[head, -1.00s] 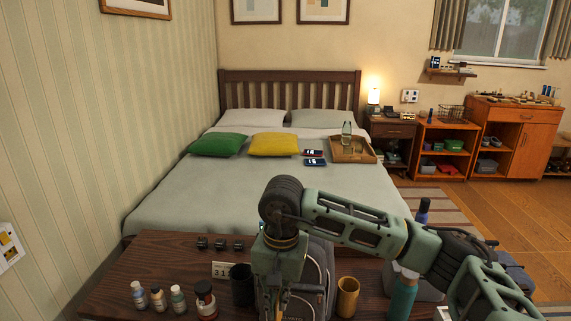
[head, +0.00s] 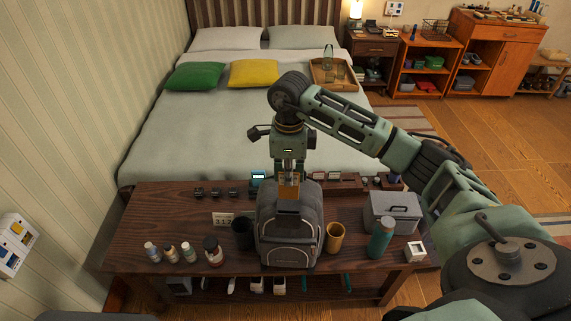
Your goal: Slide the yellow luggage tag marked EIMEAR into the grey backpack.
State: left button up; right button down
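The grey backpack (head: 290,228) stands upright on the dark wooden table in front of the bed. My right gripper (head: 289,181) points straight down over the backpack's top. A small orange-yellow piece (head: 289,192), which looks like the luggage tag, is between its fingers, and the gripper looks shut on it. Its lettering cannot be read. The piece overlaps the backpack's top in the picture; I cannot tell whether it is inside the opening or in front of it. My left gripper is not in view.
A black cup (head: 242,233) and a brown-yellow cup (head: 335,237) flank the backpack. Several small bottles (head: 170,252) stand to the left. A teal bottle (head: 380,239), a grey box (head: 393,212) and a small white box (head: 414,251) stand to the right.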

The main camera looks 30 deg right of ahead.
aim_at(288, 188)
jog(key=shift+s+f+b, duration=0.15)
jog(key=shift+f+b, duration=0.35)
jog(key=shift+f, duration=0.35)
jog(key=shift+f+b, duration=0.8)
jog(key=shift+f, duration=0.65)
jog(key=shift+b, duration=0.4)
jog(key=shift+f+b, duration=2.9)
jog(key=shift+f, duration=0.65)
dwell(1.8)
